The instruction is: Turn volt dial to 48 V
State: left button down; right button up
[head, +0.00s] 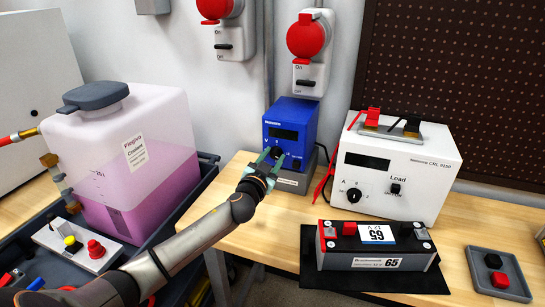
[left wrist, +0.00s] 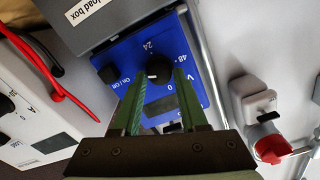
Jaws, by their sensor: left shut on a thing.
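The blue power supply (head: 285,115) stands against the wall at the back of the wooden bench. My left gripper (head: 271,158) reaches its front from the lower left and is shut on the volt dial. In the left wrist view, the black round volt dial (left wrist: 158,67) sits between the two green fingertips (left wrist: 160,77) on the blue panel (left wrist: 123,48). Marks 0, 24 and 48 and a V show around it. I cannot tell for sure which mark the dial points to. The fingers hide part of the panel. My right gripper is not in view.
A white load unit (head: 415,165) stands right of the supply, with red leads (head: 325,178) between them. A battery (head: 375,237) lies on a black mat in front. A tank of pink liquid (head: 125,150) stands left. A black on/off knob (left wrist: 108,74) sits beside the dial.

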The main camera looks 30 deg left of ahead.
pick_arm(q)
jog(key=m+p, duration=0.1)
jog(key=m, duration=0.7)
jog(key=m+p, duration=0.1)
jog(key=m, duration=0.2)
jog(key=shift+d+f, duration=0.1)
jog(key=shift+f, duration=0.1)
jog(key=shift+m, duration=0.4)
jog(key=shift+c, duration=2.3)
grip_release()
jog(key=v, duration=1.2)
jog(key=shift+s, duration=0.3)
